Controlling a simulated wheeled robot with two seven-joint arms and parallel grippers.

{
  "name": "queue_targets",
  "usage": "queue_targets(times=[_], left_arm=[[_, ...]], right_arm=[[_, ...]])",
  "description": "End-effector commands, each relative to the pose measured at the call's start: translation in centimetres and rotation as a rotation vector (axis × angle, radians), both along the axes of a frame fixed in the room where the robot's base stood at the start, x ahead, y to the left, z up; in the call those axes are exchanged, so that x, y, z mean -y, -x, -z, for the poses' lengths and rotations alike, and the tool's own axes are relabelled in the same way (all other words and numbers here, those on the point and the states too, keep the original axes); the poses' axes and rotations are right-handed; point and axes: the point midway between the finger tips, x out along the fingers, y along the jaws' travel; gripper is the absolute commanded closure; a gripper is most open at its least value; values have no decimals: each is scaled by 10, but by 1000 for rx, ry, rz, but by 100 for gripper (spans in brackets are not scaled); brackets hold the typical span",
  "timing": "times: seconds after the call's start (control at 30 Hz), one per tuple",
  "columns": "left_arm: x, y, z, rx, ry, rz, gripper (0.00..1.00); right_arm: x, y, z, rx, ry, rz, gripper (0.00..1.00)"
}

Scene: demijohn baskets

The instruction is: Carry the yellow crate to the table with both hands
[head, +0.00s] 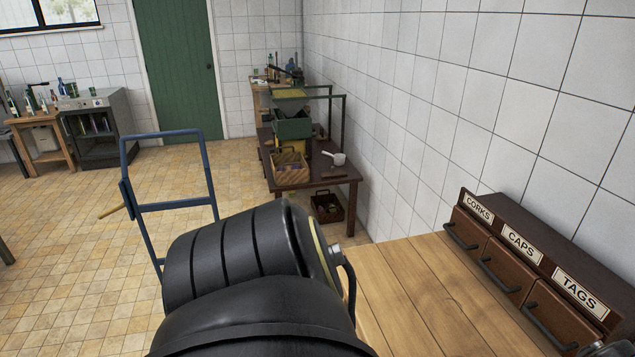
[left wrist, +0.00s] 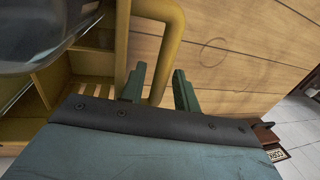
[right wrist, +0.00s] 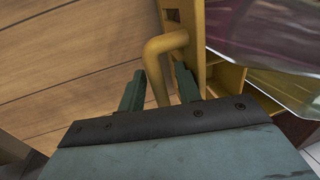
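The yellow crate (left wrist: 90,62) shows in the left wrist view at the left, with slats and a tubular handle (left wrist: 176,45). Its wall (right wrist: 194,55) and other handle (right wrist: 155,72) show in the right wrist view. My left gripper (left wrist: 159,78) is open, with one handle between its fingers. My right gripper (right wrist: 160,78) is open, with the other handle between its fingers. I cannot tell whether fingers touch the handles. The wooden tabletop (head: 425,300) lies beside the crate in both wrist views; whether the crate rests on it is unclear. The head view hides the crate behind my black arm.
Glass vessels show in the crate, dark (left wrist: 45,35) and purplish (right wrist: 270,28). A drawer unit (head: 530,255) labelled CORKS, CAPS and TAGS stands at the tabletop's right. A blue-framed cart (head: 169,206) stands left. A dark table (head: 320,176) stands farther back. Tiled floor is open at left.

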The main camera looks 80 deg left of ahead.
Motion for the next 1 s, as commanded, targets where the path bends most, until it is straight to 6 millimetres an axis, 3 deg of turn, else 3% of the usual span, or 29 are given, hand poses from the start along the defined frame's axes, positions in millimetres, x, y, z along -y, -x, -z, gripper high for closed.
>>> queue_targets(times=[0.27,1.0], left_arm=[[5,2,-2,-7,9,8,61],[10,-1,-31,1,8,6,61]], right_arm=[[-4,0,-5,2,-9,-4,61],[-5,-1,-46,7,-15,-6,61]])
